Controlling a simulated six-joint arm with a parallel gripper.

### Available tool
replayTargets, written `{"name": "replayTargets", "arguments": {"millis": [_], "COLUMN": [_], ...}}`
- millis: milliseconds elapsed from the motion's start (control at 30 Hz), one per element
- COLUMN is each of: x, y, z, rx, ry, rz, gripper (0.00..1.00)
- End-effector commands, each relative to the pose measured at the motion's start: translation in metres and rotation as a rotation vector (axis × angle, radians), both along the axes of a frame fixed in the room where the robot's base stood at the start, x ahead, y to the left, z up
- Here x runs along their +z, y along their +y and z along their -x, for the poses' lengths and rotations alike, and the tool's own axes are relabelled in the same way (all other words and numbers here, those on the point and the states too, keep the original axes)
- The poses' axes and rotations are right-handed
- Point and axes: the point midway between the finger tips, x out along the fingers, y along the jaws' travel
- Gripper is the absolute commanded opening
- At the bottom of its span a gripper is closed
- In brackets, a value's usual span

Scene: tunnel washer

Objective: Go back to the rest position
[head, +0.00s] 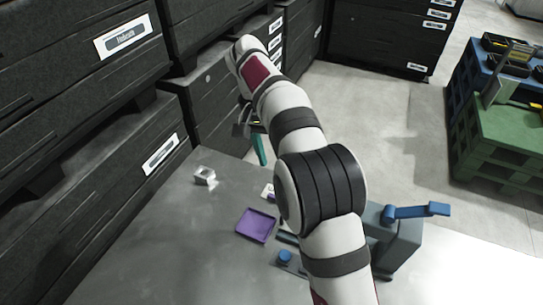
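My arm reaches up and away from the bottom of the head view, then bends down at its far end. My gripper (247,130) shows only in part, behind and below the wrist, above the far edge of the grey table (150,225). A teal strip (261,150) shows just below it; I cannot tell whether it is held or part of the tool. The fingertips are too small and too hidden to tell open from shut.
On the table are a metal block (204,176), a purple tray (257,226), a blue round part (285,257) and a grey machine with a blue lever (415,211). Dark drawer cabinets (85,125) stand close on the left. Green and blue crates (500,135) stand right. Floor between is clear.

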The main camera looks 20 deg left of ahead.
Motion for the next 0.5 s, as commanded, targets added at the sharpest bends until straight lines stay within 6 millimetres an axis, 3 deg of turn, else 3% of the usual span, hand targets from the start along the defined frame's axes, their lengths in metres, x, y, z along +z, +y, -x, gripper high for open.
{"name": "replayTargets", "arguments": {"millis": [367, 433, 500], "x": [0.0, 0.007, 0.024], "y": [0.0, -0.011, -0.043], "z": [0.0, 0.0, 0.005], "rx": [0.0, -0.011, -0.045], "ry": [0.0, 0.004, 0.016], "rz": [0.0, -0.007, -0.029], "gripper": [0.45, 0.45, 0.45]}}
